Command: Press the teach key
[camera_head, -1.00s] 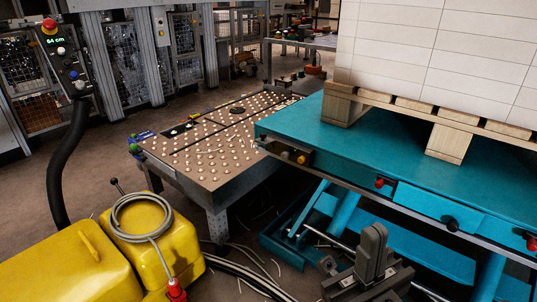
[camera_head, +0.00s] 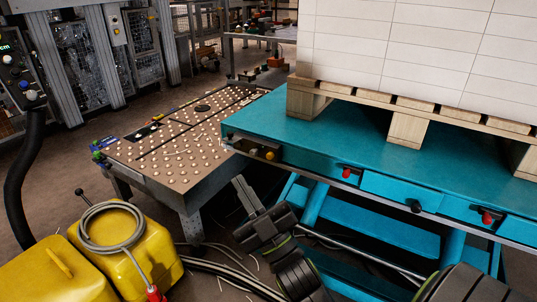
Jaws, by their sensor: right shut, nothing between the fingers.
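No key in view is marked clearly enough for me to say which one is the teach key. A dark control panel (camera_head: 15,68) on a stalk is cut off by the left edge, with several small knobs or buttons and part of a green readout. The teal lift table (camera_head: 290,135) carries a black, a yellow and an orange control near its front left corner and red and black knobs along its front. My right gripper (camera_head: 243,188) is shut and empty, pointing up and left, in front of and below that corner, apparently apart from it. My left gripper is out of view.
A wooden pallet (camera_head: 408,137) with a tall white stack (camera_head: 390,45) stands on the teal table. A ball-topped table (camera_head: 170,150) is behind left. Yellow containers (camera_head: 130,245) with a coiled grey cable stand at lower left. Hoses and loose strips lie on the floor.

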